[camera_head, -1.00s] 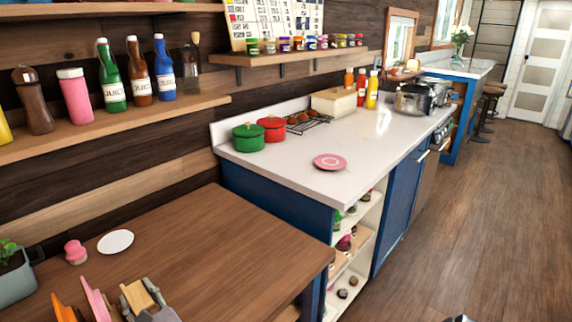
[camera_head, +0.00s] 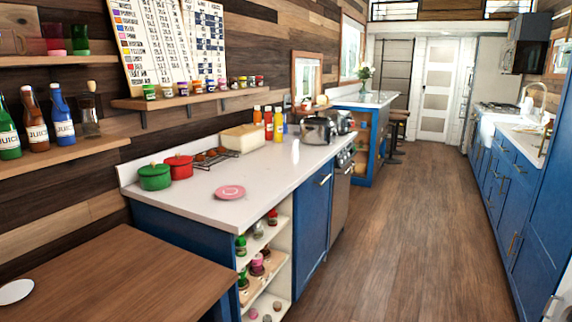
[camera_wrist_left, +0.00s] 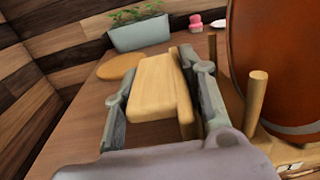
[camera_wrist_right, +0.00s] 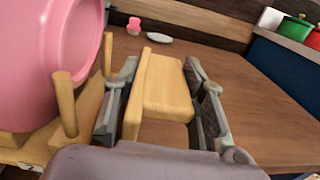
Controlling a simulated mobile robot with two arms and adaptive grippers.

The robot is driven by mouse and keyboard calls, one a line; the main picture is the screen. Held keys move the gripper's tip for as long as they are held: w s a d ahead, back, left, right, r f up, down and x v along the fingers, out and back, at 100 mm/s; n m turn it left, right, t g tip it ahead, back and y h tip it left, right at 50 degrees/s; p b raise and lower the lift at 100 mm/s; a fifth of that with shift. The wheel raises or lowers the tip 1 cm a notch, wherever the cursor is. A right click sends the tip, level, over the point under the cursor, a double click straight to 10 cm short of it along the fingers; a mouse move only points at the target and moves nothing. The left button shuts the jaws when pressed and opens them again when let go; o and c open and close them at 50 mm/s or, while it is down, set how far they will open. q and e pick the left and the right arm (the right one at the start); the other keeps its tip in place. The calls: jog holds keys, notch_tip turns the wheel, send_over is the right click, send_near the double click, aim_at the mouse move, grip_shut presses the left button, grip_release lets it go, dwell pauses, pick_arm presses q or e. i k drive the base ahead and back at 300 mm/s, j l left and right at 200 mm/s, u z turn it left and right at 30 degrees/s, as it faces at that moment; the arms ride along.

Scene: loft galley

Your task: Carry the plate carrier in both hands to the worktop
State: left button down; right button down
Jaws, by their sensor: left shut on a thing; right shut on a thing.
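The plate carrier is wooden, with upright pegs, and shows only in part. In the left wrist view its peg (camera_wrist_left: 257,95) stands beside a large orange-brown plate (camera_wrist_left: 282,60). My left gripper (camera_wrist_left: 155,85) is shut on a pale wooden end handle. In the right wrist view the carrier's peg (camera_wrist_right: 65,103) stands beside a pink plate (camera_wrist_right: 45,60). My right gripper (camera_wrist_right: 160,80) is shut on the other end handle. I cannot tell whether the carrier touches the brown table. The white worktop (camera_head: 265,187) lies ahead in the head view, where carrier and grippers are out of sight.
The brown table (camera_head: 130,275) adjoins the worktop's near end. Open floor (camera_head: 400,230) runs along the right.

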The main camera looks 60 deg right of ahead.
aim_at(298, 163)
jog(key=k+z, duration=0.1)
jog(key=z, duration=0.8)
jog(key=i+l+z, duration=0.25)
jog(key=l, duration=0.15)
jog(key=i+l+z, duration=0.2)
jog(key=l, duration=0.15)
jog(key=i+l, duration=0.45)
jog(key=l, duration=0.25)
jog(key=i+l, duration=0.25)
jog(key=l, duration=0.15)
